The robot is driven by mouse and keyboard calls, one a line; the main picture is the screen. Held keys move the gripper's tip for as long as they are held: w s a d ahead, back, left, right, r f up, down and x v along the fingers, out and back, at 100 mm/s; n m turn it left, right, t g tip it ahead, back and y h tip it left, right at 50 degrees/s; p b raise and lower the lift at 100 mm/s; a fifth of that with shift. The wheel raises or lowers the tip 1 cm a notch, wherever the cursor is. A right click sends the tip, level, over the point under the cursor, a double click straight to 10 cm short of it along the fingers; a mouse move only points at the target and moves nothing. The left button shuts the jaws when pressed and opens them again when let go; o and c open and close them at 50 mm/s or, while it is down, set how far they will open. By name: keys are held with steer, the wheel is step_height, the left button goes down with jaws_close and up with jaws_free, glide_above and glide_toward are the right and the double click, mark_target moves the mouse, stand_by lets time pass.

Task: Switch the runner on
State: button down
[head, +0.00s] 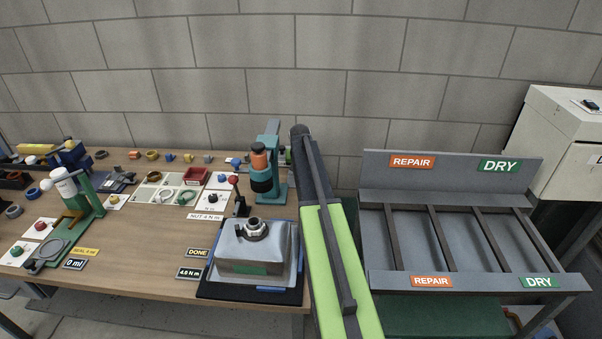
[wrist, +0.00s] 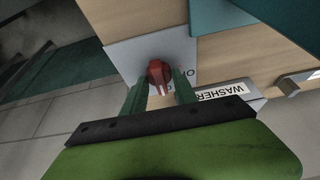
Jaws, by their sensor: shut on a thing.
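In the wrist view, a red knob (wrist: 159,74) with a pale pointer mark stands on a light grey plate (wrist: 125,55). The lettering on the plate is partly hidden; an "O" shows beside the knob. My gripper (wrist: 160,88) has its two green fingers on either side of the knob and is shut on it. In the head view my arm hides the gripper and this knob. A teal stand with an orange and black body (head: 260,172) is just left of my arm; I cannot tell if it is the runner.
A "WASHER" label (wrist: 222,91) lies beside the plate. A grey metal housing (head: 255,250) sits on a tray left of my arm, near a "NUT 4 N m" label (head: 205,217). A rack marked REPAIR and DRY (head: 450,165) stands at right.

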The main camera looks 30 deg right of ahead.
steer(key=shift+a, duration=0.1)
steer(key=c, duration=1)
jaws_free()
steer(key=p+v, duration=1.6)
steer(key=v, duration=0.1)
steer(key=shift+r, duration=0.2)
steer(key=shift+s+f, duration=0.1)
